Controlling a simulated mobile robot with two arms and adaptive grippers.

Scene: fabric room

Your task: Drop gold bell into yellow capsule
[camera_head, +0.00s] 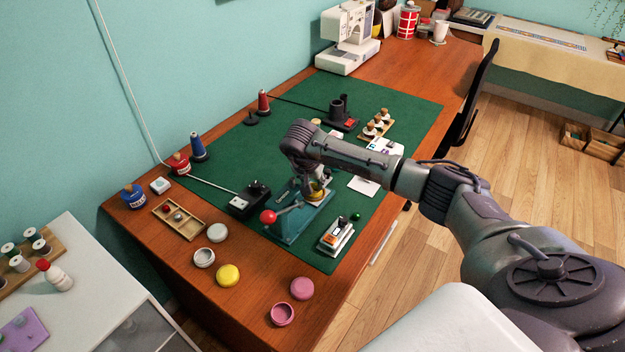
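My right arm reaches in from the right, and its gripper (315,184) points down over the teal press with the red ball handle (290,225). A yellow round piece (317,195), which looks like one half of the yellow capsule, sits on the press right under the fingers. Another yellow capsule half (228,275) lies on the wooden table at the front. I cannot make out the gold bell; it may be hidden at the fingers. The fingers are too small and covered to tell whether they are open or shut. My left gripper is not in view.
White capsule halves (204,257) and pink ones (302,288) lie on the front table. A wooden tray (190,229) holds a red and a silver ball. A black box (246,202) and a small device (336,237) flank the press. The green mat (240,150) has free room behind.

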